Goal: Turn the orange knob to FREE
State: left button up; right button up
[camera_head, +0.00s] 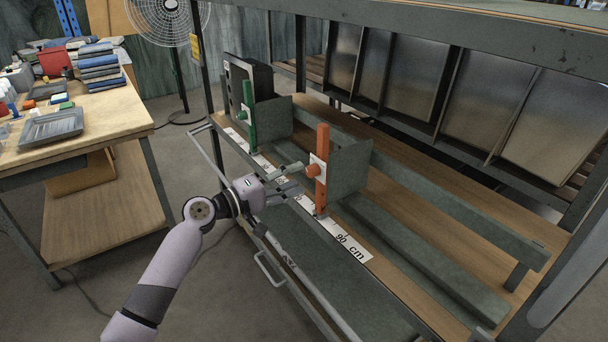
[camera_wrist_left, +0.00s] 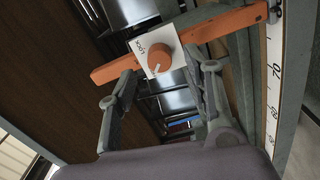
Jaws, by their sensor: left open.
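The orange knob (camera_head: 312,170) sits on a white plate on an upright orange bar (camera_head: 321,145) at the rack's front. In the left wrist view the knob (camera_wrist_left: 160,58) is round, and a white mark on it points toward the picture's bottom. The plate (camera_wrist_left: 140,47) carries the word LOCK, seen upside down; no FREE label is readable. My left gripper (camera_head: 295,178) is open in front of the knob. In the wrist view its fingers (camera_wrist_left: 163,72) stand on either side of the knob, with visible gaps. My right gripper is not in view.
A green bar (camera_head: 248,110) with its own fitting stands left of the orange one. A ruler strip (camera_head: 340,240) runs along the rack's front edge. Grey plates and rails lie behind and to the right. A cluttered workbench (camera_head: 110,108) stands at the left.

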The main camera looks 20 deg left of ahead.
pick_arm(q)
jog(key=v, duration=0.8)
